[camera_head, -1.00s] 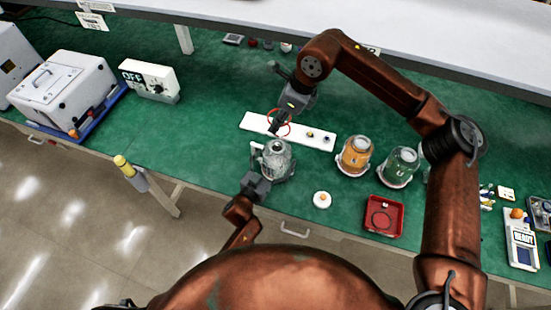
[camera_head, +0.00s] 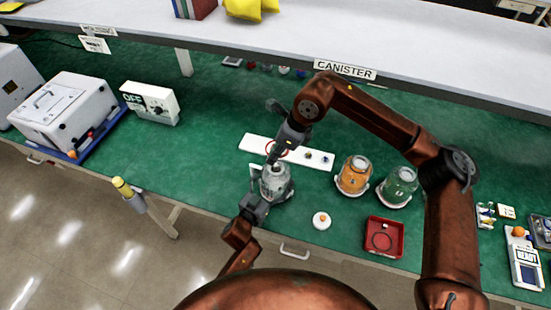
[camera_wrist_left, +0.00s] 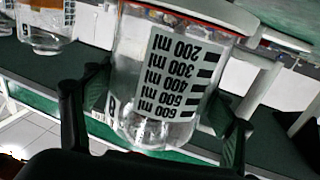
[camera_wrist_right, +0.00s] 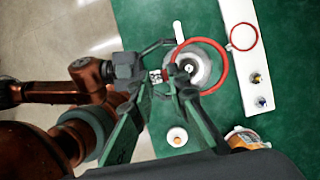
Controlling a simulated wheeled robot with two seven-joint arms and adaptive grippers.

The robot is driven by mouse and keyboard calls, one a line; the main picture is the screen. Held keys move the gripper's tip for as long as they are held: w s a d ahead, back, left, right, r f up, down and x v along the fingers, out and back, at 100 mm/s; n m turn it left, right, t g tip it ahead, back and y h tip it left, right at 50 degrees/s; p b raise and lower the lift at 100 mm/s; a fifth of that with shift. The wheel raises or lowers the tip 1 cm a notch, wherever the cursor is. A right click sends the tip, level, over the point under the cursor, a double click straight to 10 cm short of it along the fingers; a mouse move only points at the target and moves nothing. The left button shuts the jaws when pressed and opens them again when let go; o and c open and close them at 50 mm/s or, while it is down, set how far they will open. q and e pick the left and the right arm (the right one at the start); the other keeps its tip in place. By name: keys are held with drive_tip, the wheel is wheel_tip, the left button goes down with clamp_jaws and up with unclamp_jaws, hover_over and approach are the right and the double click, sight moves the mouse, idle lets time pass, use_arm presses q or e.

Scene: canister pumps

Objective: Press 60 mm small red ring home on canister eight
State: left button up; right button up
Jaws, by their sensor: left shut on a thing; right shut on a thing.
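The clear canister (camera_head: 275,184) stands upright at the bench's front; it fills the left wrist view (camera_wrist_left: 140,60), with black millilitre marks upside down. I cannot read its number surely. My left gripper (camera_wrist_left: 155,122) is shut around it, one finger on each side. My right gripper (camera_wrist_right: 178,86) is shut on a red ring (camera_wrist_right: 224,72), which appears around the canister's top (camera_wrist_right: 197,66) from above. I cannot tell whether the ring touches the rim. In the head view my right gripper (camera_head: 272,160) is just above the canister and hides much of its top.
A white strip (camera_head: 320,161) behind the canister bears another red ring (camera_wrist_right: 244,36) and small parts. A red tray (camera_head: 385,252) and a small white round piece (camera_head: 321,220) are nearer the front.

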drive_tip(key=shift+s+a+f, duration=0.1)
drive_tip(key=shift+s+f, duration=0.1)
drive_tip(key=shift+f, duration=0.45)
hover_over(270, 182)
drive_tip(key=d, duration=0.1)
drive_tip(key=shift+s+d+f, duration=0.1)
drive_tip(key=shift+s+f, duration=0.1)
drive_tip(key=shift+f, duration=1.15)
drive_tip(key=shift+s+d+f, duration=0.1)
drive_tip(key=shift+s+f, duration=0.05)
drive_tip(key=shift+f, duration=2.5)
drive_tip(key=shift+f, duration=0.9)
drive_tip(key=shift+w+f, duration=0.1)
drive_tip(key=shift+f, duration=0.55)
drive_tip(key=o, duration=0.9)
